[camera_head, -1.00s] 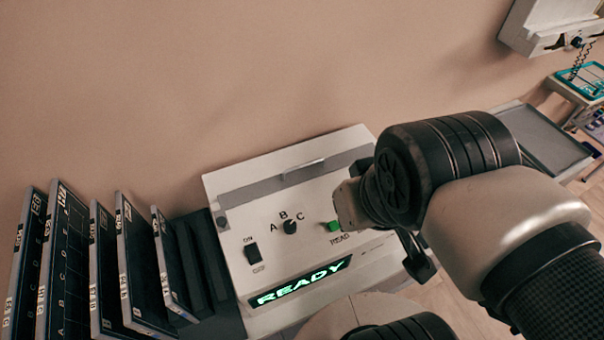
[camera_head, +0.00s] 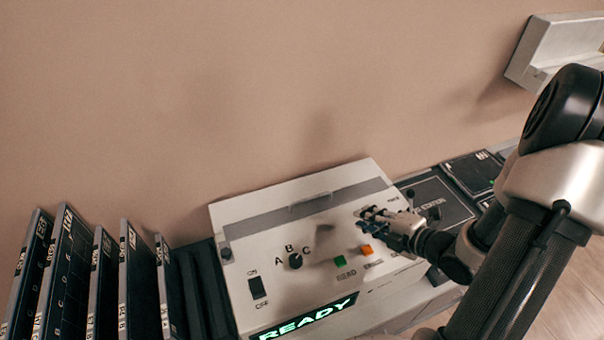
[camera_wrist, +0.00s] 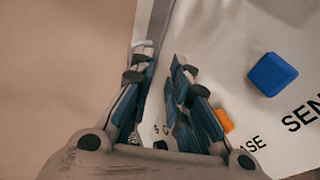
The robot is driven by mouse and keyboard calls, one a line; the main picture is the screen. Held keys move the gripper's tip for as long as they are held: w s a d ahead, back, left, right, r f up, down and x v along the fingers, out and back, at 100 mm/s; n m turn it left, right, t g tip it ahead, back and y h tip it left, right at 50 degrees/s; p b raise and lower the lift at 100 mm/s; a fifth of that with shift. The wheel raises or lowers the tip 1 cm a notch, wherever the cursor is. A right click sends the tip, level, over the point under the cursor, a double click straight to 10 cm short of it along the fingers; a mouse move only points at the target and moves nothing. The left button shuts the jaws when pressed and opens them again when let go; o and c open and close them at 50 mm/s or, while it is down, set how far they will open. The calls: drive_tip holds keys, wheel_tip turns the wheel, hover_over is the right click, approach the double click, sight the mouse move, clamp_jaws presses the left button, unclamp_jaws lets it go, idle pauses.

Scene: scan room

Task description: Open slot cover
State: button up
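The slot cover (camera_head: 258,213) is a grey strip along the back of the white machine's (camera_head: 225,285) sloped top. Its light bar handle (camera_head: 311,201) is near the middle, and the cover looks closed. My gripper (camera_head: 366,216) is over the right part of the panel, right of the handle and apart from it. In the wrist view, its two fingers (camera_wrist: 158,68) stand apart with a narrow gap and nothing seen between them. Part of the grey strip (camera_wrist: 158,25) shows beyond the fingertips. The cover's right end is partly hard to make out.
The panel has a power switch (camera_head: 258,288), a dial (camera_head: 295,261), a green button (camera_head: 339,254), an orange button (camera_head: 366,250), a blue button (camera_wrist: 273,74) and a lit READY display (camera_head: 304,317). Several upright dark plates (camera_head: 68,270) stand at left. The wall is behind.

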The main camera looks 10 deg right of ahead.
sight(310, 198)
drive_tip(key=s+a+t+y, duration=0.1)
drive_tip(key=s+a+r+n+t+y, duration=0.1)
drive_tip(key=s+a+y, duration=0.1)
drive_tip(key=shift+s+n, duration=0.1)
drive_tip(key=shift+n, duration=0.2)
drive_tip(key=x, duration=0.5)
drive_tip(key=b+x, duration=0.1)
drive_tip(key=x, duration=0.5)
drive_tip(key=b+x, duration=0.1)
drive_tip(key=x, duration=0.5)
drive_tip(key=shift+a+r, duration=0.2)
drive_tip(key=shift+r, duration=0.05)
drive_tip(key=shift+c, duration=0.3)
clamp_jaws()
drive_tip(key=shift+w, duration=0.25)
